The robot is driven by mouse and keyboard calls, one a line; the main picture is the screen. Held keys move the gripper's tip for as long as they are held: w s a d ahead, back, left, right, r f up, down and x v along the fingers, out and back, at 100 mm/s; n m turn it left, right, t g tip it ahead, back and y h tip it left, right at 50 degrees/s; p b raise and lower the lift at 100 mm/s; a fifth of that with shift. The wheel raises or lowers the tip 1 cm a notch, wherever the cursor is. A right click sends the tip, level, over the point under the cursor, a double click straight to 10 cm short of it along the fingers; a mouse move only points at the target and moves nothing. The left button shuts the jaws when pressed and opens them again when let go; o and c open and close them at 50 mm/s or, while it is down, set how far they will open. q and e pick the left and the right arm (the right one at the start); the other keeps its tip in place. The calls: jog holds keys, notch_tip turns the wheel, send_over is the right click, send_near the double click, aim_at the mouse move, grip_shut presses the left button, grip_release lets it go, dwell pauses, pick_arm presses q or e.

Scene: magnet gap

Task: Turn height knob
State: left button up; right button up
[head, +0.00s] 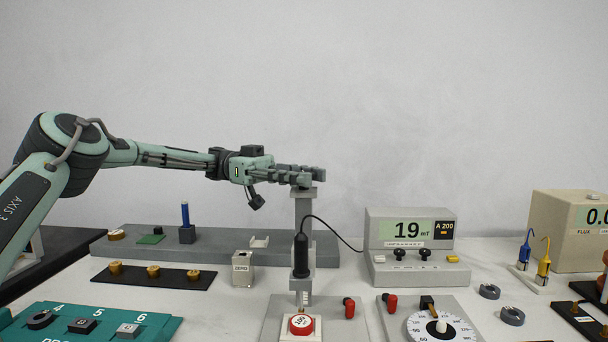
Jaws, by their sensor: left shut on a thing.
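My left gripper (312,176) reaches in level from the left, its fingers at the top of a grey upright column (303,215). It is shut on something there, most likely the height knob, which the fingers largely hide. A black cylindrical probe (301,256) with a cable hangs on the front of the column, above a red-rimmed round piece (301,324) on a white block. The cable runs to a grey meter (409,232) reading 19 mT. My right gripper is not in view.
A long grey bench (215,239) stands behind, with a blue rod (185,215) on it. A black strip with brass pieces (153,272), a ZERO block (242,268) and a green numbered tray (62,309) lie left. A white dial (440,328) and a beige FLUX box (570,230) are right.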

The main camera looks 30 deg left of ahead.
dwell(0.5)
pick_arm(q)
jog(key=o, duration=1.2)
notch_tip(320, 180, up, 10)
jog(key=shift+c, duration=0.3)
